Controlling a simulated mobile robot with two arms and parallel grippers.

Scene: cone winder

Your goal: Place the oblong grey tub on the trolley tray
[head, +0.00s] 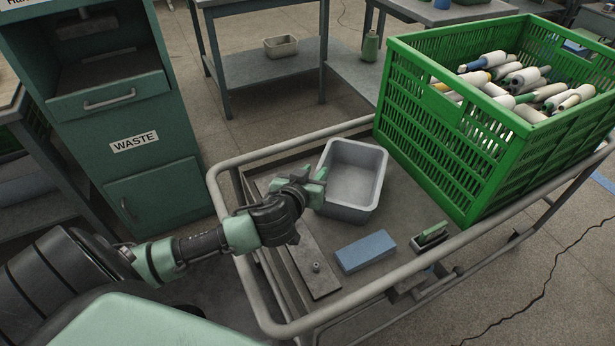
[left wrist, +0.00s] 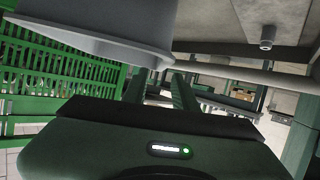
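The oblong grey tub (head: 352,205) stands upright and empty on the trolley tray (head: 385,285), near the tray's far side. In the left wrist view the tub (left wrist: 110,25) fills the upper left, with its rim just ahead of the fingers. My left gripper (head: 316,188) is at the tub's left wall in the head view. In the left wrist view its two fingers (left wrist: 160,88) are apart, with a gap between them. Whether they touch the rim is unclear. My right gripper is not in view.
A green crate (head: 450,165) of yarn cones stands right of the tub. A waste cabinet (head: 135,150) stands left.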

